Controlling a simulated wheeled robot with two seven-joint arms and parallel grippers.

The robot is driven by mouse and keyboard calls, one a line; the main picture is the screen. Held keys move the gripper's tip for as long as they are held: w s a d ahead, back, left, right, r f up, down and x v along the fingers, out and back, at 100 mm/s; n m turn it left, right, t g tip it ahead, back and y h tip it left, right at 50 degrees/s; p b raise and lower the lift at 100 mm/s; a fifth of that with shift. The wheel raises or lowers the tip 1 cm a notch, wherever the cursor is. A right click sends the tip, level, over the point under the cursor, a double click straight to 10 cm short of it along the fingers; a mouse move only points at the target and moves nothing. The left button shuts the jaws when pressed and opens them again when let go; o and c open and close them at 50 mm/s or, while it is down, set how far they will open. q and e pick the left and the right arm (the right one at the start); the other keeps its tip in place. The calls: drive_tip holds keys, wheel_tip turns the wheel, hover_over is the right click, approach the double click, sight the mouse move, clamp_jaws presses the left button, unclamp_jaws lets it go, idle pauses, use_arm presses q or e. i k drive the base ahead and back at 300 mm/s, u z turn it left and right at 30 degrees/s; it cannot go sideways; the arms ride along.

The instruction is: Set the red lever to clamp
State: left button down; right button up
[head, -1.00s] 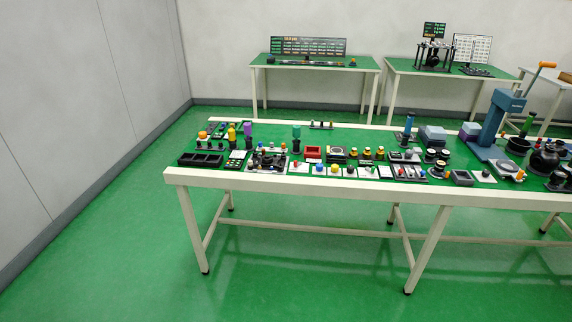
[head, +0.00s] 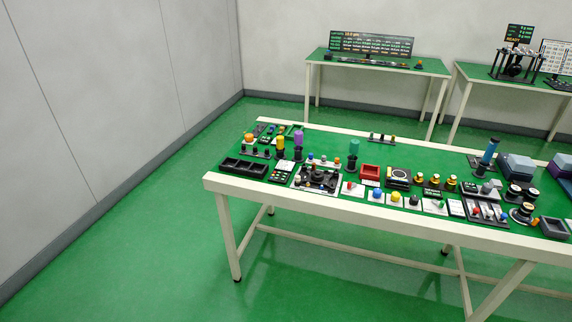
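The red lever cannot be told for sure at this size. One small red part (head: 349,187) stands on a white plate near the front edge of the table, right of a dark device on a white base (head: 317,179). Another small red part (head: 475,211) stands on a dark panel (head: 487,222) with several levers or knobs, farther right. No clamp label is readable on either. Neither of my grippers is in view.
The long green-topped table (head: 400,150) is crowded with small devices. A black tray (head: 243,168) lies at its left end and a red box (head: 370,172) near the middle. Two more tables stand at the back wall. Green floor (head: 150,270) is clear at left.

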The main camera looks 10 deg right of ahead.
sight(350, 185)
drive_tip(key=i, duration=1)
drive_tip(key=z, duration=0.85)
drive_tip(key=i, duration=0.45)
drive_tip(key=z, duration=0.5)
